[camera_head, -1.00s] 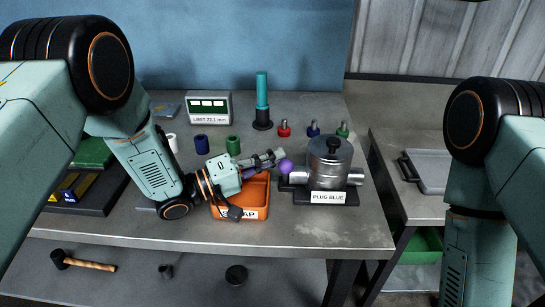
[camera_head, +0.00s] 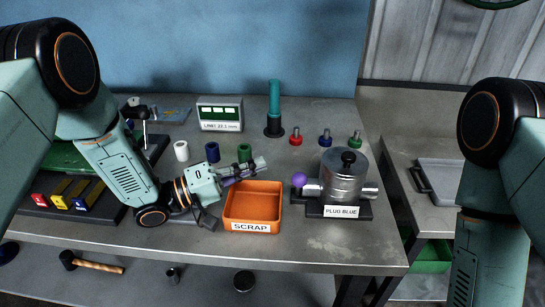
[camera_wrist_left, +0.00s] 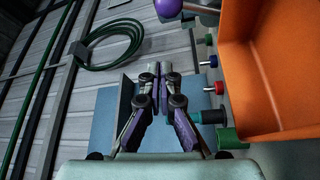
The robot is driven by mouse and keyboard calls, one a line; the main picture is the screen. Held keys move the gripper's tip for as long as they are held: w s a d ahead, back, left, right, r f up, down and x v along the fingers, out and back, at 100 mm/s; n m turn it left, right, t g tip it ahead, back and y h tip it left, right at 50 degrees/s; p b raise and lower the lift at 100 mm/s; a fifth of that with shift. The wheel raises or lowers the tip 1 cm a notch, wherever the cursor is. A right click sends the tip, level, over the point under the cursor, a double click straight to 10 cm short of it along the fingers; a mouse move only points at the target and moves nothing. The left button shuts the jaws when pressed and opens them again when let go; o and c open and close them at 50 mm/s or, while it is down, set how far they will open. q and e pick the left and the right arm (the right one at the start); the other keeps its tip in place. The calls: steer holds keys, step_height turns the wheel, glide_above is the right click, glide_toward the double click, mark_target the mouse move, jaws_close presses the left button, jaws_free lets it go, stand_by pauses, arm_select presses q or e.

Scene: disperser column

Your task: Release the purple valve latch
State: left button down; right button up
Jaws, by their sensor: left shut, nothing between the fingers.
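The purple ball knob (camera_head: 299,180) of the valve latch sticks out from the left side of the metal valve body (camera_head: 343,175), which stands on a dark base labelled "PLUG BLUE". The knob also shows at the top edge of the left wrist view (camera_wrist_left: 168,8). My left gripper (camera_head: 262,164) is shut and empty, pointing right above the back edge of the orange scrap tray (camera_head: 253,226). It is to the left of the knob, with a clear gap between them. In the left wrist view its fingers (camera_wrist_left: 161,70) are together. My right gripper is out of view.
Behind stand red (camera_head: 296,136), blue (camera_head: 325,137) and green (camera_head: 355,139) plugs and a teal post (camera_head: 274,108). White (camera_head: 181,151), blue (camera_head: 212,152) and green (camera_head: 245,152) cylinders stand near my left gripper. The table's front right is clear.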

arm_select(q)
steer(key=a, duration=0.1)
steer(key=f, duration=0.1)
steer(key=a, duration=0.1)
steer(key=shift+s+a+f, duration=0.15)
steer(key=shift+s+a, duration=0.2)
steer(key=shift+s+d, duration=0.1)
steer(key=shift+s, duration=0.1)
steer(key=shift+w+r, duration=0.15)
steer(key=shift+r, duration=0.05)
